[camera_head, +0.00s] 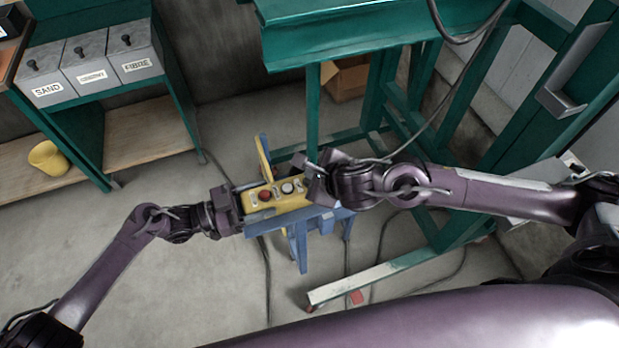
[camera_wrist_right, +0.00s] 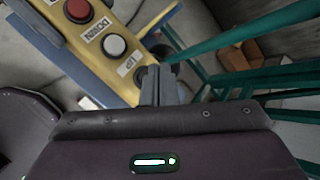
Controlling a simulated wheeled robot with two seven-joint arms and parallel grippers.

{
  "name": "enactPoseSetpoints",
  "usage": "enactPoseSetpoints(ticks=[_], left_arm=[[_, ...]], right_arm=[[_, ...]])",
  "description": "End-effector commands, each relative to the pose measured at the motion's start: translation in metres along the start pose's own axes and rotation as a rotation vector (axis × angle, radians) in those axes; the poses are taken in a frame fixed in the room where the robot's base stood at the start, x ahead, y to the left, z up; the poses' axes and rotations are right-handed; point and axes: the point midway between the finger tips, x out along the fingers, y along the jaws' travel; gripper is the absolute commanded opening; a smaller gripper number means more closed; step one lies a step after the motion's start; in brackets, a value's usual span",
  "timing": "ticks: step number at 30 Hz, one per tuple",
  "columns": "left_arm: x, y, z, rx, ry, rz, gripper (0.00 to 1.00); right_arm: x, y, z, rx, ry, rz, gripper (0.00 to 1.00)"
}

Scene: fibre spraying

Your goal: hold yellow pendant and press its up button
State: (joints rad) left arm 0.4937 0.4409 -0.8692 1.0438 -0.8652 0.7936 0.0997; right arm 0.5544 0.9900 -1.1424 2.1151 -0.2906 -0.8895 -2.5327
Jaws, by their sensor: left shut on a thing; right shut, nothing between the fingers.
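The yellow pendant (camera_head: 284,203) lies on a blue stand (camera_head: 300,222) in the head view. My left gripper (camera_head: 249,200) is shut on its left end. In the right wrist view the pendant (camera_wrist_right: 86,52) shows a red button (camera_wrist_right: 78,10), a white button (camera_wrist_right: 114,45) and labels "DOWN" and "UP" (camera_wrist_right: 125,68). My right gripper (camera_wrist_right: 160,78) is shut and empty. Its fingertips are at the pendant's end beside the "UP" label, over a dark round part that they partly hide. I cannot tell whether they touch or press it. In the head view the right gripper (camera_head: 312,178) covers that end.
A green machine frame (camera_head: 340,35) stands behind, with a cardboard box (camera_head: 345,80) beneath. Lidded bins (camera_head: 90,68), one marked "SAND", sit on a green bench at the left. A yellow bucket (camera_head: 48,158) is on its lower shelf. Cables cross the floor.

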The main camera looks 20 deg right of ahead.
Motion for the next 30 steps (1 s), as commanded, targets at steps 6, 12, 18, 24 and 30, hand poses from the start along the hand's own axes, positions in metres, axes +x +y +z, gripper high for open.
enactPoseSetpoints(ticks=[6,12,18,24,30], left_arm=[[0.0001,0.0001,0.0000,0.000,0.000,0.000,0.25],[0.0002,0.0001,-0.0001,0.000,0.000,0.000,0.25],[0.0001,0.0001,-0.0001,0.000,0.000,0.000,0.25],[0.0001,0.0001,-0.0001,0.000,0.000,0.000,0.25],[0.0002,0.0001,-0.0001,0.000,0.000,0.000,0.25]], right_arm=[[0.0015,0.0014,-0.0013,0.000,0.001,0.001,0.00],[0.0055,0.0043,-0.0041,0.000,0.000,0.000,0.00],[0.0057,0.0044,-0.0042,0.000,0.000,0.000,0.00],[0.0060,0.0047,-0.0044,0.000,0.000,0.000,0.00],[0.0076,0.0060,-0.0056,0.001,0.000,0.001,0.00]])
